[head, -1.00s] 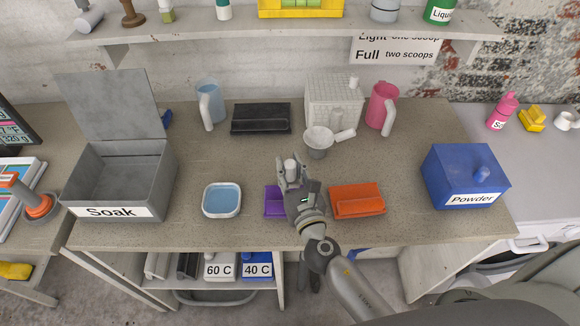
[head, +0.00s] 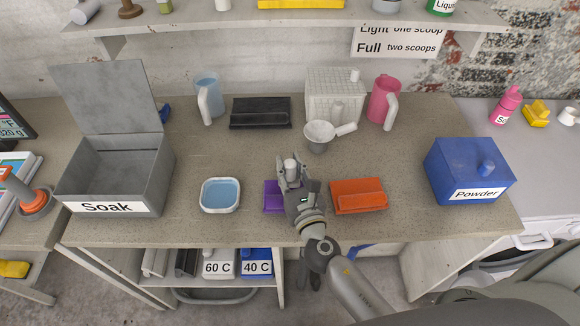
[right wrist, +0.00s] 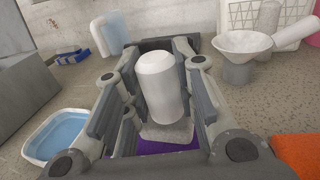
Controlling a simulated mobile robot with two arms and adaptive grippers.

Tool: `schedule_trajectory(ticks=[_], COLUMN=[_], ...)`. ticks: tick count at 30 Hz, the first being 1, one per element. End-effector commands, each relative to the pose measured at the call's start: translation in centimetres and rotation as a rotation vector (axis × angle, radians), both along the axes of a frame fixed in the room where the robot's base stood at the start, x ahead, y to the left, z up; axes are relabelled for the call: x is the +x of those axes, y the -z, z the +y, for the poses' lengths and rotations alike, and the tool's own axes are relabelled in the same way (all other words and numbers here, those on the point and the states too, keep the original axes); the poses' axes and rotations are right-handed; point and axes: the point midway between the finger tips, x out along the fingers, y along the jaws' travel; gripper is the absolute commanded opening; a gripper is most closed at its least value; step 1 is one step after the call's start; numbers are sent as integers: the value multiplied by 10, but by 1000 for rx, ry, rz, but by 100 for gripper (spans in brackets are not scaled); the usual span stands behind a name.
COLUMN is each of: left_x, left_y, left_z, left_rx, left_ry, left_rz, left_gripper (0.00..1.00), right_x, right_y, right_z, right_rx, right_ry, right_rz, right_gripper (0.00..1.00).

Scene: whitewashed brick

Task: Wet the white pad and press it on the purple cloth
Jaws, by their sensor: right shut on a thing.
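The white pad has an upright white cylinder handle (head: 291,167) and a flat grey-white base; it also shows large in the right wrist view (right wrist: 160,88). My right gripper (head: 292,178) is shut on this handle. The purple cloth (head: 270,197) lies on the table below the gripper, mostly hidden by it; a strip shows under the pad's base in the right wrist view (right wrist: 165,147). I cannot tell whether the base touches the cloth. A white-rimmed tray of blue water (head: 220,208) stands left of the cloth. My left gripper is not in view.
An orange cloth (head: 358,196) lies right of the gripper. Behind stand a white scoop (head: 319,134), a black folded cloth (head: 260,113), a white basket and two jugs. The grey Soak box (head: 105,208) is left, the blue Powder box (head: 465,165) right.

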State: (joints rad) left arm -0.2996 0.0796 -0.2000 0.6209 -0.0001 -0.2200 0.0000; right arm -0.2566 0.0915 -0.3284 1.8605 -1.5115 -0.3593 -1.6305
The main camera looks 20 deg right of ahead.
Motion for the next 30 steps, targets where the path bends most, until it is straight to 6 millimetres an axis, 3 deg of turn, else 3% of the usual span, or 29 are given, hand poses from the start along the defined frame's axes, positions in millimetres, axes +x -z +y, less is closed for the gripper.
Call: schedule_trajectory(ticks=[25,30], left_x=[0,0], left_y=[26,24], left_z=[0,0], left_rx=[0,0], left_ry=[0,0], left_rz=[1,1], left_gripper=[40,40], right_x=[0,0], right_y=[27,25], right_z=[0,0], right_rx=[-1,-1], right_ry=[0,0], right_rz=[0,0], right_gripper=[3,3])
